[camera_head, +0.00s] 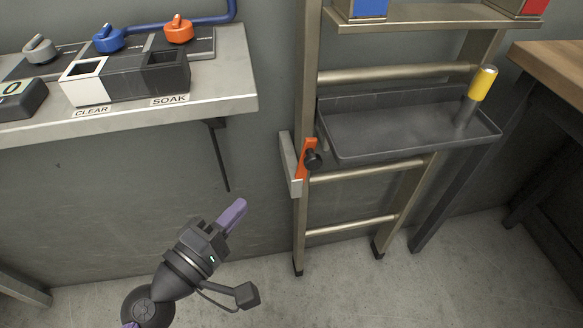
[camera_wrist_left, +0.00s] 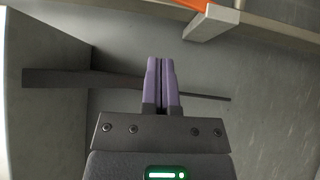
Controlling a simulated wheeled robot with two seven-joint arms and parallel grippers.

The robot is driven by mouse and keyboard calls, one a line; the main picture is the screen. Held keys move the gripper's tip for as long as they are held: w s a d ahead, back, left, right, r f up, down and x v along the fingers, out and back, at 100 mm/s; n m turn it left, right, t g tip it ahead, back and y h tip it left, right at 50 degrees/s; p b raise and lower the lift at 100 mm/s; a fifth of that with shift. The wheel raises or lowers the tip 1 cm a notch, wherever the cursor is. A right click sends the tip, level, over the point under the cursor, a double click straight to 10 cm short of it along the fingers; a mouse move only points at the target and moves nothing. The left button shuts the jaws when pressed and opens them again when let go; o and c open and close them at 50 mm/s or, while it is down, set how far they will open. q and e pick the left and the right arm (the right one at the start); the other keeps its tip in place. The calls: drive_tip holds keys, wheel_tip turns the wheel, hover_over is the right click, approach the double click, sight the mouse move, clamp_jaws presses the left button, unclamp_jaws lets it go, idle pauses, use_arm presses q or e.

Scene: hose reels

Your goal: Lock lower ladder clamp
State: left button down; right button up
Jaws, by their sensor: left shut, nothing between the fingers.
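The lower ladder clamp is on the ladder's left rail in the head view. It has an orange lever (camera_head: 305,153), a black knob (camera_head: 314,160) and a light grey bracket (camera_head: 289,163). The lever stands nearly upright, leaning slightly. In the left wrist view the orange part (camera_wrist_left: 192,3) and bracket (camera_wrist_left: 211,23) show at the top edge, partly cut off. My left gripper (camera_head: 237,207), with purple fingers, is below and left of the clamp, apart from it. Its fingers (camera_wrist_left: 161,64) are closed together and empty. My right gripper is in neither view.
The ladder (camera_head: 302,225) leans at the wall with a dark tray (camera_head: 370,145) holding a yellow-capped cylinder (camera_head: 483,83). A shelf (camera_head: 220,92) with valves and bins is at left, its bracket (camera_head: 219,155) below. A wooden table (camera_head: 555,65) stands at right.

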use_arm(q)
drive_tip(key=p, duration=0.1)
approach(306, 152)
drive_tip(key=w+a, duration=0.1)
drive_tip(key=w, duration=0.2)
drive_tip(key=d, duration=0.1)
drive_tip(key=d+p, duration=0.1)
drive_tip(key=d, duration=0.1)
drive_tip(key=shift+w+r, duration=0.1)
drive_tip(key=shift+w, duration=0.25)
drive_tip(key=shift+w+d, duration=0.1)
drive_tip(key=shift+d, duration=0.25)
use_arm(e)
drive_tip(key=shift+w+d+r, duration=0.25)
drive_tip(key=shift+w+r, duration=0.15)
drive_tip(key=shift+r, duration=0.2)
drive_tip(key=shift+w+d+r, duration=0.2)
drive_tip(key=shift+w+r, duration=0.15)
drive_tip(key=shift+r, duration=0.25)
